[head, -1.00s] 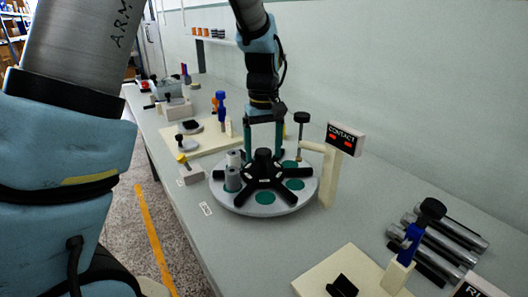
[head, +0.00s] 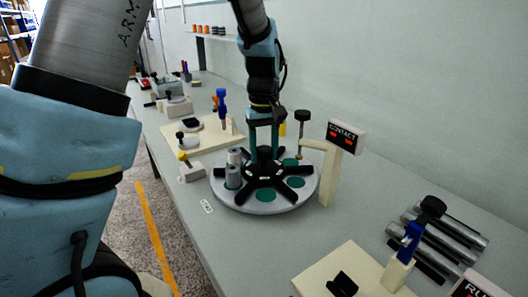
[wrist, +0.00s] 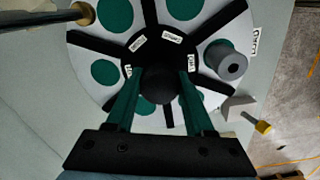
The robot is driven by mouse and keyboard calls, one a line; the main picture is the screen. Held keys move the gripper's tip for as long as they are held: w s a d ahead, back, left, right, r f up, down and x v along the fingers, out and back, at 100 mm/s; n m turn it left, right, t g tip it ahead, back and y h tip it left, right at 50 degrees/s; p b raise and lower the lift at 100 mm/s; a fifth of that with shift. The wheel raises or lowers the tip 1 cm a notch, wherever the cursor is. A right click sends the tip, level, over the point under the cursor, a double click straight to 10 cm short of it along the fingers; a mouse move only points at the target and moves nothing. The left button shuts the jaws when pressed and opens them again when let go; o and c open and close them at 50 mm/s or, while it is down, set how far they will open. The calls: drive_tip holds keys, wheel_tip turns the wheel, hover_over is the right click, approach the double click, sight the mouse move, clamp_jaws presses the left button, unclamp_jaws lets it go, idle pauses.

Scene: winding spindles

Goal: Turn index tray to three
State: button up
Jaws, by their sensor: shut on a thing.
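The index tray (head: 262,207) is a pale round disc on the bench with teal round spots and black spokes. It also shows in the wrist view (wrist: 88,50). Its black central knob (wrist: 158,84) stands between the teal fingers of my gripper (wrist: 160,92), which is shut on it. In the head view my gripper (head: 264,148) comes down on the hub from above. Small white labels lie on the hub, too small to read surely. A grey cylinder (head: 233,178) stands upright on the tray's left side; in the wrist view its top shows a hole (wrist: 226,66).
Grey bars (head: 450,236) lie farther right. A cream board (head: 205,142) lies behind.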

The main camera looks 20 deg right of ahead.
clamp_jaws()
drive_tip(key=shift+m, duration=2.9)
drive_tip(key=shift+w+m+p, duration=0.1)
drive_tip(key=shift+m+p, duration=0.5)
drive_tip(key=shift+m, duration=2.5)
drive_tip(key=o, duration=1)
unclamp_jaws()
drive_tip(key=shift+r, duration=0.1)
